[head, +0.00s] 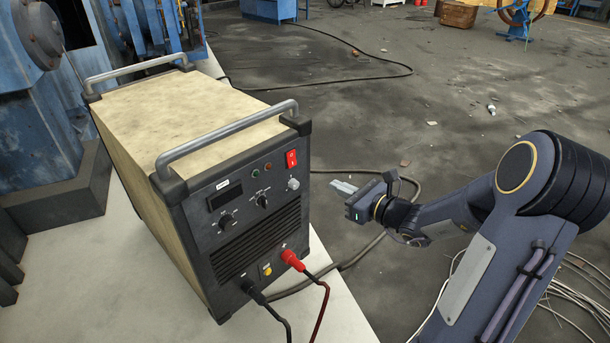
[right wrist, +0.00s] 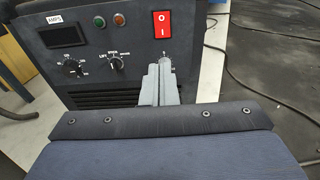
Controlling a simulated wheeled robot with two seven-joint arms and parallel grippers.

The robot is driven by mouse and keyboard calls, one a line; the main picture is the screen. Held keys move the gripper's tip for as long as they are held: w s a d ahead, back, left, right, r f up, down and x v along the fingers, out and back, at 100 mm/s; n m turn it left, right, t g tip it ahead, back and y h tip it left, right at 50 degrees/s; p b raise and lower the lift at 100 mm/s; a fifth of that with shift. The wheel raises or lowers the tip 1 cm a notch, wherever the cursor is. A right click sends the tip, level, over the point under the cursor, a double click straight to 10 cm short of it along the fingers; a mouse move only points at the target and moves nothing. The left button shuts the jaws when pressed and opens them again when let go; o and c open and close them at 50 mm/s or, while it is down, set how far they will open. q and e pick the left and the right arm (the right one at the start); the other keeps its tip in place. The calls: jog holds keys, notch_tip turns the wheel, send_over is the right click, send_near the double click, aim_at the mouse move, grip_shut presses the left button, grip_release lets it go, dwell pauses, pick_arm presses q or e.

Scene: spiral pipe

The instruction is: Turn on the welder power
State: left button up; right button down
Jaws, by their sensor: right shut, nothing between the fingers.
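The welder (head: 235,200) is a box with a beige top and a dark front panel, standing on a white surface. Its red power rocker switch (head: 291,158) is at the panel's upper right; in the right wrist view the switch (right wrist: 163,30) shows an O above an I. My right gripper (head: 343,187) is shut and empty, to the right of the panel in the head view. In the right wrist view its fingertips (right wrist: 161,66) are just below the switch, covering part of the panel; I cannot tell whether they touch it. My left gripper is not in view.
A red plug (head: 292,259) and a black plug (head: 247,286) with cables sit at the panel's bottom. Two metal handles (head: 225,140) rise from the welder's top. Blue machinery (head: 40,120) stands at the left. The floor to the right holds cables and small debris.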

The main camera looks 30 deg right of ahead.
aim_at(293, 165)
jog(key=shift+d, duration=0.2)
jog(key=shift+w+f, duration=0.1)
jog(key=shift+w, duration=0.05)
jog(key=b+x, duration=0.1)
jog(key=x, duration=1.3)
